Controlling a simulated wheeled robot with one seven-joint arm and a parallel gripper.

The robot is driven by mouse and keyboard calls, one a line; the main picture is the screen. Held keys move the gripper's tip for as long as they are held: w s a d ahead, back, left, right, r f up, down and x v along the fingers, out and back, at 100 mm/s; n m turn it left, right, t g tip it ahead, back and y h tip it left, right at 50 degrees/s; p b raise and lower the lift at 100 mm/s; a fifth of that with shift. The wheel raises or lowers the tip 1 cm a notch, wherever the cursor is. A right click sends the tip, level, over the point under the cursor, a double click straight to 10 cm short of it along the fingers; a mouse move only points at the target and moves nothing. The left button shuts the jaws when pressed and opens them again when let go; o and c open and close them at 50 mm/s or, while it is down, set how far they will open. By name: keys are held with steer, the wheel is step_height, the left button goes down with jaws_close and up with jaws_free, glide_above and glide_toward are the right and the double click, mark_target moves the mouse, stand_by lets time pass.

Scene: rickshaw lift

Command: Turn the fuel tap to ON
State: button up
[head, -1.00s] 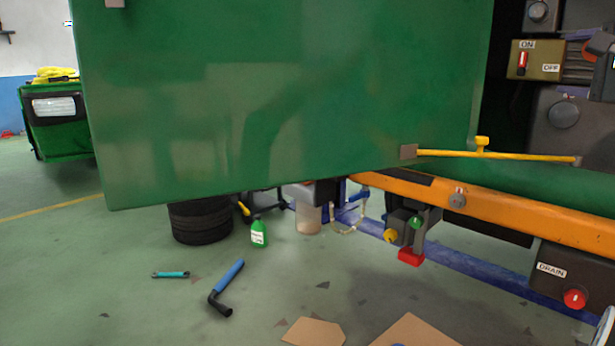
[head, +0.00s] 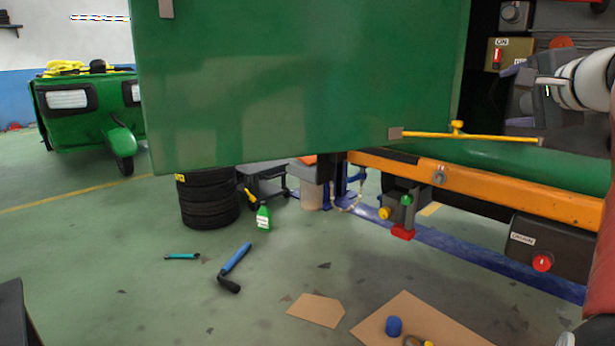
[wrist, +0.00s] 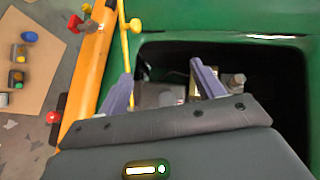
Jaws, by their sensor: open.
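A tan box (head: 510,50) with an ON label above and a red lever (head: 497,58) stands in the dark opening at the upper right of the head view. The lever is upright below ON. The box's right side, where OFF shows in the earlier frame, is now largely covered. In the wrist view, my gripper (wrist: 162,86) is open and empty, its two grey-purple fingers apart over the opening in the green body. A tan part (wrist: 208,80) shows beside the right finger, partly hidden; I cannot tell its setting.
A green panel (head: 300,80) fills the upper middle of the head view. A yellow rod (head: 480,136) runs from its corner above the orange beam (head: 480,185). A DRAIN box (head: 545,245) hangs below. Tools, a bottle and cardboard (head: 410,320) lie on the floor.

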steer(key=s+a+f+n+g+y+p, duration=0.1)
steer(key=s+a+f+n+g, duration=0.25)
steer(key=a+f, duration=0.5)
steer(key=s+a+f+n+g, duration=0.2)
steer(key=s+a+f+n, duration=0.15)
steer(key=a+f, duration=0.55)
steer(key=s+a+f+n+g, duration=0.2)
steer(key=s+a+f+n, duration=0.1)
steer(key=s+f, duration=0.4)
steer(key=s+a+f+n+g+h+p, duration=0.1)
steer(key=s+a+f+n, duration=0.3)
steer(key=f, duration=0.7)
steer(key=s+n+g, duration=0.1)
steer(key=s+n, duration=0.1)
steer(key=s, duration=0.2)
steer(key=shift+s, duration=0.25)
